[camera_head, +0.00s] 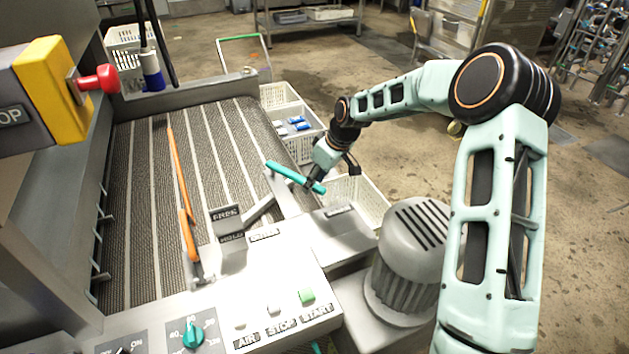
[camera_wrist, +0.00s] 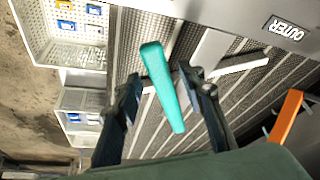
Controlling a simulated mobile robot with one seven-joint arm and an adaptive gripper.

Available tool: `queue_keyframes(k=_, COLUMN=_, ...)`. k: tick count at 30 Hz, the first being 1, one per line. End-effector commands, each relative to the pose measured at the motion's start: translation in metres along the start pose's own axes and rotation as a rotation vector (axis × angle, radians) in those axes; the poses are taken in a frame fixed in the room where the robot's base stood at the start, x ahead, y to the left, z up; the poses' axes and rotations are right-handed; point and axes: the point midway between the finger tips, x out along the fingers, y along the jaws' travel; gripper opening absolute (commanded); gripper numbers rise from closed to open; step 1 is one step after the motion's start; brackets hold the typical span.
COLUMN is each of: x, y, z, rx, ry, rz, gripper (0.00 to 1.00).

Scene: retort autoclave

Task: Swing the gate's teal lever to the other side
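The teal lever (camera_head: 290,174) is a slim bar at the right edge of the belt, slanting from upper left to lower right in the head view. My gripper (camera_head: 314,180) is at its right end. In the wrist view the teal lever (camera_wrist: 162,85) lies between the two dark fingers of my gripper (camera_wrist: 161,80). The fingers are apart, with a visible gap on each side of the lever. A plate marked OUTER (camera_wrist: 288,28) is at the upper right of the wrist view. The lever's pivot is not clear to see.
A long orange bar (camera_head: 181,190) lies over the striped belt (camera_head: 143,200). A control panel (camera_head: 270,290) with buttons and a teal knob is in front. A grey ribbed motor (camera_head: 412,245) stands at right. White crates (camera_head: 357,195) sit on the floor beyond the belt.

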Motion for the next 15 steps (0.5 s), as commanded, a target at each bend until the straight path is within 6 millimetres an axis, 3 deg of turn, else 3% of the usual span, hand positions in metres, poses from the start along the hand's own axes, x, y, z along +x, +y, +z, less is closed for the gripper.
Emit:
queue_keyframes(k=8, x=0.0018, y=0.0000, z=-0.0001, rx=0.000, ry=0.000, rz=0.000, gripper=0.36)
queue_keyframes(k=15, x=0.0016, y=-0.0001, z=-0.0002, rx=-0.001, ry=0.000, rz=0.000, gripper=0.11)
